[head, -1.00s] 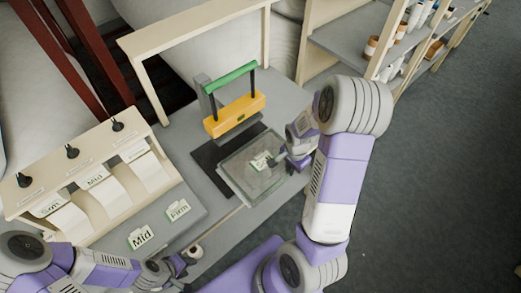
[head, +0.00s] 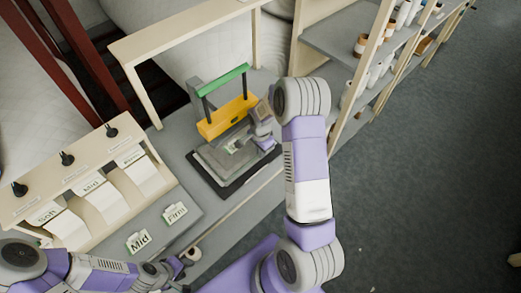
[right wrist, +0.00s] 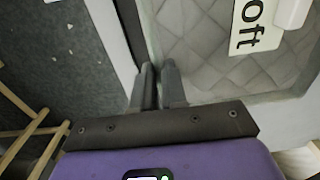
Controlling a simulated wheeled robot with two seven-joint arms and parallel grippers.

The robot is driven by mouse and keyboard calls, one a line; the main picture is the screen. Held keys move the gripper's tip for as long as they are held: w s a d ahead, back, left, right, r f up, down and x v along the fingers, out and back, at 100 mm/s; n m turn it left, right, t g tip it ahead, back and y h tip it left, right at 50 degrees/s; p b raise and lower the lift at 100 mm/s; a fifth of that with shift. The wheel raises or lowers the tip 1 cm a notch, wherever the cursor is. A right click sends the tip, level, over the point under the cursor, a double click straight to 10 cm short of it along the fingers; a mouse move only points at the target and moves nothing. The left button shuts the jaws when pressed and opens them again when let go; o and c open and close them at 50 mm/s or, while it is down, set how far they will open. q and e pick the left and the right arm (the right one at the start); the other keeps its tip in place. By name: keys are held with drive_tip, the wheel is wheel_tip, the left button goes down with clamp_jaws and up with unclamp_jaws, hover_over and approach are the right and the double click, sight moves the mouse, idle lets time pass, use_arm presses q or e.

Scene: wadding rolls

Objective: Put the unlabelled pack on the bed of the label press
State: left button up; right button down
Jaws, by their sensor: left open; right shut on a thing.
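The pack (head: 215,160) is a clear, flat square with grey quilted wadding inside. It lies over the black bed (head: 227,190) of the label press, which has a yellow head (head: 228,117) and a green handle (head: 222,80). A white card ending in "oft" shows on the pack in the right wrist view (right wrist: 195,65). My right gripper (head: 248,140) is shut on the pack's edge, close in front of the yellow head. Whether the pack rests fully on the bed I cannot tell. My left gripper (head: 180,267) is open and empty at the table's front edge.
"Mid" (head: 139,242) and "Firm" (head: 174,214) cards lie on a grey board left of the press. A wooden rack (head: 85,190) with several wadding strips stands behind them. A small white roll (head: 193,255) is beside my left gripper. Shelves with bottles stand at right.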

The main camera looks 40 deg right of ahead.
drive_tip(key=c, duration=1.6)
unclamp_jaws()
drive_tip(key=shift+f, duration=0.15)
drive_tip(key=o, duration=0.4)
drive_tip(key=shift+o, duration=0.2)
drive_tip(key=shift+r, duration=0.2)
drive_tip(key=shift+r, duration=0.35)
wheel_tip(320, 180, up, 11)
drive_tip(key=shift+r, duration=0.15)
drive_tip(key=shift+s, duration=0.1)
